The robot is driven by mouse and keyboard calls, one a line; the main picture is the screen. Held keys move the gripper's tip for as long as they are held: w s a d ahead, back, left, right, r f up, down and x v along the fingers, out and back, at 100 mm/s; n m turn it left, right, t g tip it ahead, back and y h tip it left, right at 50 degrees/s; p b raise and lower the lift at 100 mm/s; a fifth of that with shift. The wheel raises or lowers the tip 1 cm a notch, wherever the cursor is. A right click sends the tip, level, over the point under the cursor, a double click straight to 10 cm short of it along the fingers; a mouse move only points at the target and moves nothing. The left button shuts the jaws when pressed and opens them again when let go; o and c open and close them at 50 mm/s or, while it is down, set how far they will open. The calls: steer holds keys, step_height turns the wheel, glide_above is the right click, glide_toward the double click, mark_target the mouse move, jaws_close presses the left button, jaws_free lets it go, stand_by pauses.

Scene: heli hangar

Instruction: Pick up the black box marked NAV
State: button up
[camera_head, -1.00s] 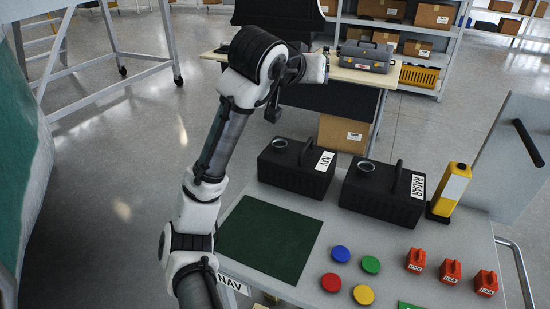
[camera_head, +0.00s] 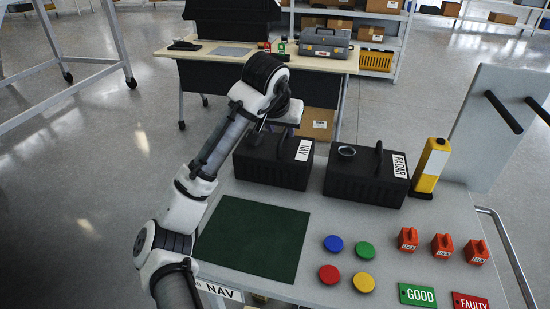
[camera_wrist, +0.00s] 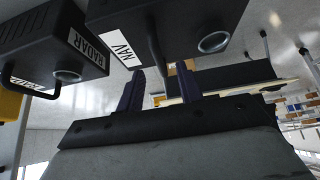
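The black box marked NAV (camera_head: 270,167) stands upright at the back left of the grey cart top, with a white NAV label on its right side. In the wrist view the NAV box (camera_wrist: 190,22) fills the top middle, with its dark handle and a round ring on top. My gripper (camera_wrist: 160,72) is open, its two dark fingers apart. The handle lines up with the gap between the fingers; I cannot tell how deep it sits there. In the head view my wrist is over the NAV box and hides its handle and my fingers.
A similar black RADAR box (camera_head: 366,180) stands close on the right, with a yellow device (camera_head: 430,168) beyond it. A dark green mat (camera_head: 254,240), colored discs and red lock blocks lie in front. A table (camera_head: 220,57) stands behind the cart.

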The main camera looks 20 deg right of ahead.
mark_target(283, 134)
steer(key=shift+p+x, duration=0.5)
steer(key=shift+x, duration=2.2)
steer(key=shift+w+r, duration=0.1)
jaws_close()
steer(key=shift+d+r, duration=0.1)
steer(key=shift+r, duration=0.05)
